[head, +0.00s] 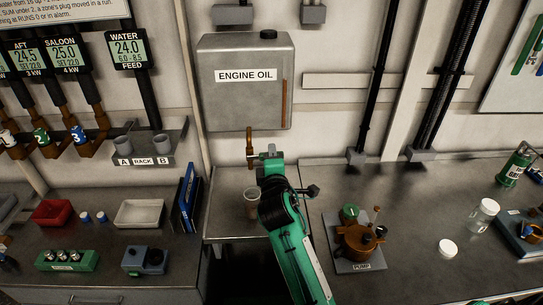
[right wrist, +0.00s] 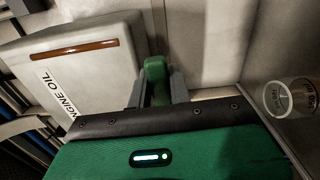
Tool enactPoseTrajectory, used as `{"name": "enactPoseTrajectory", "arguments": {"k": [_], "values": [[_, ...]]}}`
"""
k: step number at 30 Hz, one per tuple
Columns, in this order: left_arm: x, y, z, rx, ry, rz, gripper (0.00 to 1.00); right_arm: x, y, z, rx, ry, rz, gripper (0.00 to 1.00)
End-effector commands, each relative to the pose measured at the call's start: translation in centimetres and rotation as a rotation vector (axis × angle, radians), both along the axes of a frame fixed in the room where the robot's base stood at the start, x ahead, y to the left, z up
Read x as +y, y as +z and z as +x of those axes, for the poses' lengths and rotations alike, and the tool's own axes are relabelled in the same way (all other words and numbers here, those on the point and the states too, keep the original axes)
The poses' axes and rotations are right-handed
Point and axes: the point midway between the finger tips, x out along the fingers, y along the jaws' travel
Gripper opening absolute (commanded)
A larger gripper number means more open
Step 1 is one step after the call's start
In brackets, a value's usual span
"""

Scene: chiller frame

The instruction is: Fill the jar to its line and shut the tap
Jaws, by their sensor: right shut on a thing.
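The grey engine oil tank (head: 245,90) hangs on the wall, with a brown sight strip at its right side; it also shows in the right wrist view (right wrist: 85,70). Its brass tap (head: 250,150) sticks out below. My right gripper (head: 267,156) is at the tap, shut on its green handle (right wrist: 155,78), between the grey fingers in the right wrist view. A clear jar (head: 252,198) stands upright on the ledge below the tap; it also shows in the right wrist view (right wrist: 290,98), with printing on its side. Its level against the line is too small to tell. My left gripper is out of view.
A pump (head: 358,240) stands on the right bench, with a glass jar (head: 484,212) and white lid (head: 449,247) further right. Left of the ledge are blue binders (head: 187,195), a white tray (head: 139,213) and a red tray (head: 52,212). A gap separates the benches.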

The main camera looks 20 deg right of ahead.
Motion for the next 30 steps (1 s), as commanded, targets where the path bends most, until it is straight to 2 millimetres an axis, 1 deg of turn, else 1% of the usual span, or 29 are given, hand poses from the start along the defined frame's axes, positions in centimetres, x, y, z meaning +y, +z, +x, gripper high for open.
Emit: {"name": "enactPoseTrajectory", "arguments": {"k": [1,9,24,25,28,30], "values": [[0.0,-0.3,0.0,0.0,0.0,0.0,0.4,0.0,-0.4,0.0,-0.005,0.0,0.025,0.0],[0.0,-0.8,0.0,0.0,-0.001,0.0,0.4,0.0,-0.8,0.0,-0.029,-0.001,0.107,0.0],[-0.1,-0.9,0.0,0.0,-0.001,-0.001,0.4,0.0,-1.4,0.0,-0.024,-0.002,0.128,0.0],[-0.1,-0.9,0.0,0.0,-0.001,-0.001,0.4,0.0,-1.4,0.0,-0.023,-0.002,0.129,0.23],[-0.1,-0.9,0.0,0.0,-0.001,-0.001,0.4,0.0,-1.4,0.0,-0.024,-0.002,0.127,0.42],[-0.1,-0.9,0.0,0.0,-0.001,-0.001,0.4,0.0,-1.3,0.0,-0.026,-0.001,0.127,0.42]]}}
